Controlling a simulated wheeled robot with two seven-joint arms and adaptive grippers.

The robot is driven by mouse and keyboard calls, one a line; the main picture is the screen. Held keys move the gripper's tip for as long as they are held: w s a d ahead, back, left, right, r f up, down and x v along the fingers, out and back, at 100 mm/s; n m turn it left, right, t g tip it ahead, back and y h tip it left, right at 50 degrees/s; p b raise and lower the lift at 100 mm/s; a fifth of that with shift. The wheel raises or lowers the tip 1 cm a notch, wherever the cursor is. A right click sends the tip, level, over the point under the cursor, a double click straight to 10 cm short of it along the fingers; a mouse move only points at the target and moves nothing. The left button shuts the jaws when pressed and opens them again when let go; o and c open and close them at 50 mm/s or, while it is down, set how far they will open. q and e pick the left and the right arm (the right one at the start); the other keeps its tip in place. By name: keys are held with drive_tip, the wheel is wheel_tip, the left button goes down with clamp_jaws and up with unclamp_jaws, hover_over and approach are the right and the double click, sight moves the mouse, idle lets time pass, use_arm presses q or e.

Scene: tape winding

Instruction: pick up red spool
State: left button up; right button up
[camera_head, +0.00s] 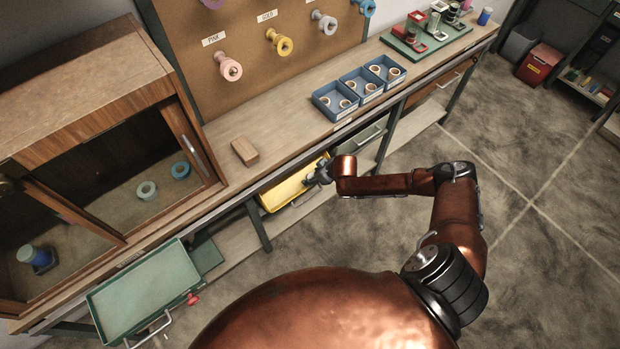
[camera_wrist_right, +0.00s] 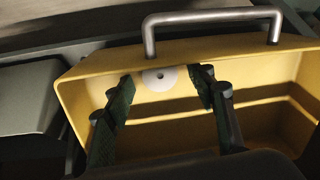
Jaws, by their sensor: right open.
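No clearly red spool shows in the yellow drawer (camera_head: 275,199). In the right wrist view, a pale round disc (camera_wrist_right: 160,78) with a small dark centre hole lies against the inner wall of the yellow drawer (camera_wrist_right: 255,65), between my fingertips; I cannot tell whether it is a spool end. My right gripper (camera_head: 322,172) is at the yellow drawer; in the right wrist view it (camera_wrist_right: 164,82) is open, with a gap between the fingers. A small red object (camera_head: 193,299) shows by the green drawer; its shape is unclear. My left gripper is not in view.
A metal handle (camera_wrist_right: 212,22) stands along the yellow drawer's edge. The green drawer (camera_head: 145,289) is pulled out at lower left. Blue trays (camera_head: 322,104) with rings and a wooden block (camera_head: 245,151) sit on the bench. Coloured spools, including a pink one (camera_head: 229,68), hang on the pegboard.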

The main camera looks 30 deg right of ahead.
drive_tip(key=shift+w+f, duration=0.1)
drive_tip(key=shift+c, duration=0.5)
drive_tip(key=c, duration=0.8)
drive_tip(key=shift+c, duration=0.2)
